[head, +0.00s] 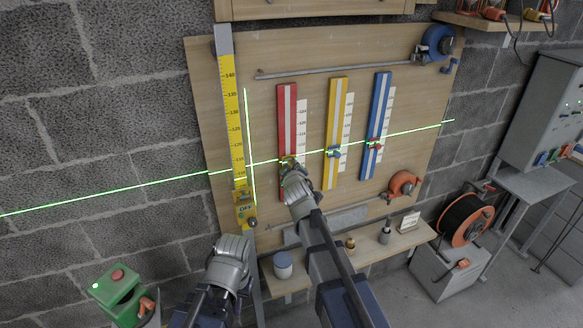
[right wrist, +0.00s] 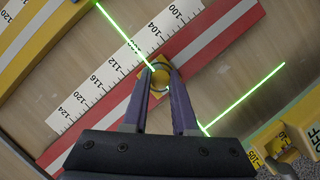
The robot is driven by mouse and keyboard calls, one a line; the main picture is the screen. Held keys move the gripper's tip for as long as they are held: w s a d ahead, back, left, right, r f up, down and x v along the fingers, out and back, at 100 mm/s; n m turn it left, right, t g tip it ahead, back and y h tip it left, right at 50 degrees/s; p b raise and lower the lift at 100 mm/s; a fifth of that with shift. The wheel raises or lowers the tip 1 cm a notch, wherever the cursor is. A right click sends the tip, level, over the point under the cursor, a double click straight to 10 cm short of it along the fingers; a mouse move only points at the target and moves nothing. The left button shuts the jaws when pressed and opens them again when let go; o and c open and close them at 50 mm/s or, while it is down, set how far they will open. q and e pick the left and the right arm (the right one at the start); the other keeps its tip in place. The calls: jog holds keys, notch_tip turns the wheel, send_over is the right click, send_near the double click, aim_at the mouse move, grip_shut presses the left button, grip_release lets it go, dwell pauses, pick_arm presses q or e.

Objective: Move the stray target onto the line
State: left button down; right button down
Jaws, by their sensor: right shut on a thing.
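A red rail (head: 287,115) with a white stripe and a number scale stands left of a yellow rail (head: 336,115) and a blue rail (head: 378,110). A small yellow target (right wrist: 158,76) sits on the red rail. My right gripper (right wrist: 162,88) is shut on it; in the head view the gripper (head: 290,170) covers much of it. The green laser line (head: 120,188) reaches the target's edge, then passes behind my gripper. A blue target (head: 334,152) and a red target (head: 375,144) lie at the line on the other rails. My left gripper (head: 234,244) is low at left; its fingertips are unclear.
A tall yellow measuring staff (head: 232,110) with a yellow device at its foot stands left of the rails. A shelf (head: 408,241) below holds a jar (head: 283,264) and small items. A cable reel (head: 466,220) and a green box (head: 115,290) stand at the sides.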

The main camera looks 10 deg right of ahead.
jog(key=shift+c, duration=0.7)
grip_release()
dwell(0.3)
jog(key=s+d, duration=0.1)
jog(key=s, duration=0.7)
jog(key=shift+s+d, duration=0.4)
dwell(0.6)
jog(key=s+a+f+m+g, duration=0.2)
jog(key=s+f+g, duration=0.1)
jog(key=s+f, duration=0.2)
jog(key=s+a+f+m+g, duration=0.1)
jog(key=s+a+f+g, duration=0.25)
jog(key=f, duration=0.25)
jog(key=s+a+f+g, duration=0.1)
jog(key=s+g, duration=0.1)
jog(key=s, duration=0.4)
jog(key=s+a+f+m+g, duration=0.1)
jog(key=s+a+f+g, duration=0.1)
jog(key=s, duration=0.4)
jog(key=s+a+f+g, duration=0.2)
jog(key=s+g, duration=0.2)
jog(key=s, duration=0.2)
jog(key=shift+s+m, duration=0.3)
